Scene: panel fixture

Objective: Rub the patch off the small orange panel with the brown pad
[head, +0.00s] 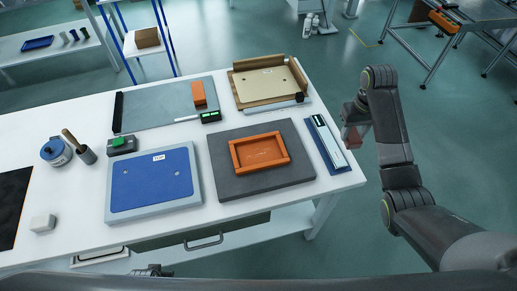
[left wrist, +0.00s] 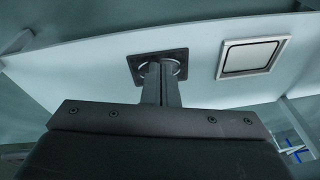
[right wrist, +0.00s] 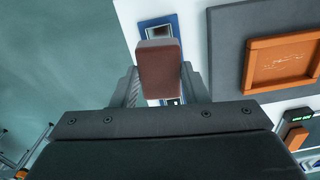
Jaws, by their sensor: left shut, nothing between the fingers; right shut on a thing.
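The small orange panel (head: 235,155) has a raised rim and lies on a dark grey mat (head: 220,178) on the white bench. It also shows in the right wrist view (right wrist: 257,66), with a faint pale mark (right wrist: 289,58) on its inner face. My right gripper (head: 352,128) is shut on the brown pad (right wrist: 159,68), held off the bench's right end, right of the panel and apart from it. The pad shows small in the head view (head: 351,139). My left gripper (left wrist: 160,72) is shut and empty; in the head view only a dark part shows at the bottom edge.
A blue tray with a pale strip (head: 325,145) lies between mat and right gripper. A blue panel (head: 152,181) lies left of the mat. Behind stand a wooden-framed tray (head: 245,105), an orange block (head: 198,94) and a grey board (head: 150,112).

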